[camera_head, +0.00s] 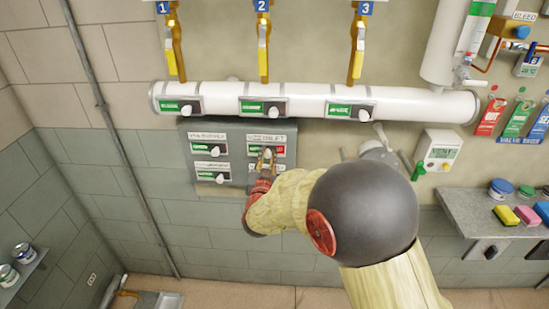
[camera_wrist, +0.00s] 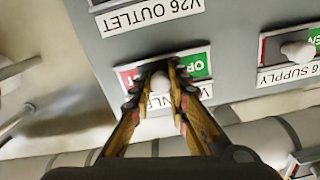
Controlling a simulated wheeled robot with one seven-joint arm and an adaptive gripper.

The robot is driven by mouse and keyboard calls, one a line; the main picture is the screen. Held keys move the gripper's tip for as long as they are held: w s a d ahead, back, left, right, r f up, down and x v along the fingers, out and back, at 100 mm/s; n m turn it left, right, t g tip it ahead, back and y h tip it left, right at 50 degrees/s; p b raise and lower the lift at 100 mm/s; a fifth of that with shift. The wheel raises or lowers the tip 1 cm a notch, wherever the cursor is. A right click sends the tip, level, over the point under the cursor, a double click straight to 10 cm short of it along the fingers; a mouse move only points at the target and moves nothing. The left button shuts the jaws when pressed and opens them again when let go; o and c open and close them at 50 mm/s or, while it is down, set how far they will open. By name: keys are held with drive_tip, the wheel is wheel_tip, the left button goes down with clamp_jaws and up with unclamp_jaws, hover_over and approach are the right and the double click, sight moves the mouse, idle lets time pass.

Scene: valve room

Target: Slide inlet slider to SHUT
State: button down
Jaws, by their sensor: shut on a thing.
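The inlet slider is on the upper right of a grey panel (camera_head: 229,131), its label ending in "INLET". Its white knob (camera_wrist: 160,80) sits between the fingers of my gripper (camera_wrist: 158,82), which is shut on it. In the wrist view, which is turned over, the red SHUT field (camera_wrist: 128,78) shows left of the knob and the green OPEN field (camera_wrist: 197,66) right of it. The knob stands about between them. In the head view, green shows left and red (camera_head: 281,150) right of my gripper (camera_head: 266,155). My fingers hide part of the plate and label.
A V26 OUTLET label (camera_wrist: 150,14) and a supply slider (camera_wrist: 298,50) are close by on the panel. A white pipe (camera_head: 310,97) with several similar sliders runs just above. A white box (camera_head: 438,150) and a shelf (camera_head: 480,215) stand at right.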

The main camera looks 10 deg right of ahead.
sight(257, 148)
drive_tip(key=a, duration=0.1)
drive_tip(key=w+a, duration=0.1)
drive_tip(key=a, duration=0.1)
drive_tip(key=shift+a, duration=0.15)
drive_tip(key=shift+w+a, duration=0.1)
drive_tip(key=shift+a, duration=0.1)
